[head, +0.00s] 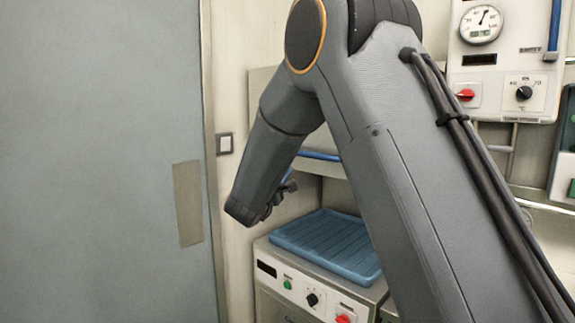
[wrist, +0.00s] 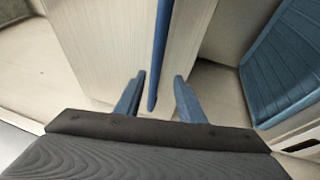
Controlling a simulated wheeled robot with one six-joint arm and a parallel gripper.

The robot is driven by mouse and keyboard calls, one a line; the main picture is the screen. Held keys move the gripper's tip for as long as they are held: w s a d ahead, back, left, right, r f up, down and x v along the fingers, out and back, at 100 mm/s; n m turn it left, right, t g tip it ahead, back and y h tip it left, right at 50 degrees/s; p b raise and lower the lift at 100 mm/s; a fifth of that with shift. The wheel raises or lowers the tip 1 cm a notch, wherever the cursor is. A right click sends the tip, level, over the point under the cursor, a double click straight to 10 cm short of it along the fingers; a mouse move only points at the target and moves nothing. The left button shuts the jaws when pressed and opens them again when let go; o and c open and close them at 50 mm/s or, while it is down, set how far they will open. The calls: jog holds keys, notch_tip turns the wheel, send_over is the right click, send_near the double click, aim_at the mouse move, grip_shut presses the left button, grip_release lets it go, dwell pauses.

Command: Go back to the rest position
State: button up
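My gripper (wrist: 158,78) shows in the wrist view with its two blue fingers spread apart. Nothing is clamped between them. A narrow blue strip (wrist: 163,40) runs down the picture and ends between the fingers, with a gap on each side. I cannot tell how far beyond the fingertips it lies. In the head view my arm fills the middle, bent with its forearm pointing down and left. The gripper end is mostly hidden there behind the forearm, above and left of a blue ribbed tray (head: 330,243).
The tray lies on a metal machine with knobs and buttons (head: 313,298). It also shows in the wrist view (wrist: 285,65). A blue rail (head: 320,156) edges a shelf behind my arm. A grey door (head: 100,160) fills the left. A wall panel with a dial (head: 481,24) is upper right.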

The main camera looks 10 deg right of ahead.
jog(key=s+a+f+m+g+y+b, duration=0.1)
jog(key=s+f+m+g+y, duration=0.3)
jog(key=f, duration=0.6)
jog(key=s+a+f+g+y+b, duration=0.1)
jog(key=s+f+g+y, duration=0.1)
jog(key=s+f+y, duration=0.6)
jog(key=s+d+f+m+g, duration=0.2)
jog(key=s+f+m+g, duration=0.1)
jog(key=s, duration=0.6)
jog(key=s+d+f+m+g+h+b, duration=0.1)
jog(key=s+f+m+g, duration=0.1)
jog(key=s+f, duration=0.4)
jog(key=s+d+f+m+g+b, duration=0.1)
jog(key=s+d+f+m+g, duration=0.1)
jog(key=s, duration=1)
notch_tip(320, 180, down, 3)
jog(key=m+g, duration=0.1)
jog(key=g, duration=0.1)
jog(key=shift+s+d+m+g+h, duration=0.25)
jog(key=shift+d+m+g+h, duration=0.05)
jog(key=shift+g, duration=0.1)
jog(key=shift+f, duration=0.1)
jog(key=shift+c, duration=0.6)
